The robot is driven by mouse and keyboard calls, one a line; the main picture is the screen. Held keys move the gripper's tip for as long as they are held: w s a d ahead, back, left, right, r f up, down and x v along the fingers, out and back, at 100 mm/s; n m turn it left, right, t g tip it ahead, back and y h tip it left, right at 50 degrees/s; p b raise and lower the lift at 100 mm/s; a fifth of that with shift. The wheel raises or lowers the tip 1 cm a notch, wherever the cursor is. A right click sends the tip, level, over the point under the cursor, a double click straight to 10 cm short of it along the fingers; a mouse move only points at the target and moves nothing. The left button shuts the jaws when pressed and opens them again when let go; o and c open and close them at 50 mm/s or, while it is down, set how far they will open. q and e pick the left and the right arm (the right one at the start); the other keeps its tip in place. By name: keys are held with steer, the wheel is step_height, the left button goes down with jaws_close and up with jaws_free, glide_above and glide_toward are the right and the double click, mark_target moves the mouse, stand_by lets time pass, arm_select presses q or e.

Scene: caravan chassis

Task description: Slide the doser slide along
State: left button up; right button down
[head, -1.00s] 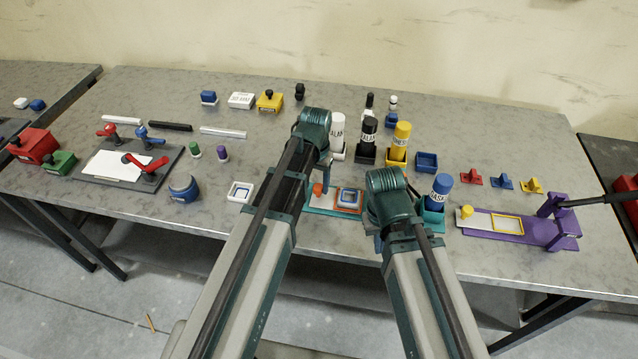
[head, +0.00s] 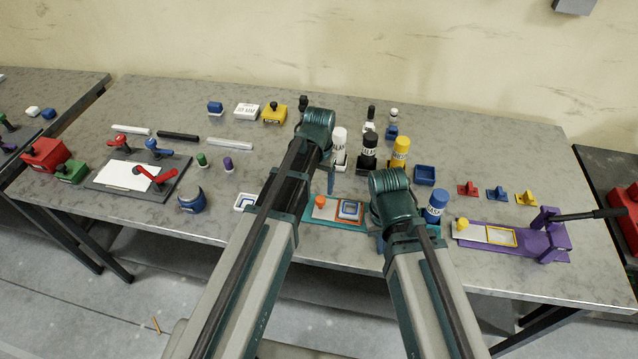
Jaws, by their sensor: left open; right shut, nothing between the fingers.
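Two knobbed slides show, and I cannot tell by looks which is the doser slide. One is a white slide (head: 326,212) with an orange knob (head: 320,202) on a teal base, beside a blue and orange frame (head: 350,209). The other is a white slide (head: 473,232) with a yellow knob (head: 462,224) and yellow frame on a purple base (head: 528,243), farther right. My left gripper (head: 331,184) is open, just above and behind the orange knob, mostly hidden by its wrist. My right gripper (head: 380,241) is shut and empty, right of the teal base, largely hidden by my arm.
A purple lever press (head: 550,235) stands at the right end. White, black and yellow bottles (head: 400,152) stand behind. A clamp board (head: 125,177) lies at left. The front right tabletop is clear.

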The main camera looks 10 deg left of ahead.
arm_select(q)
step_height(320, 180, up, 8)
steer(key=p, duration=0.7)
arm_select(e)
step_height(320, 180, up, 8)
arm_select(q)
steer(key=shift+s, duration=0.1)
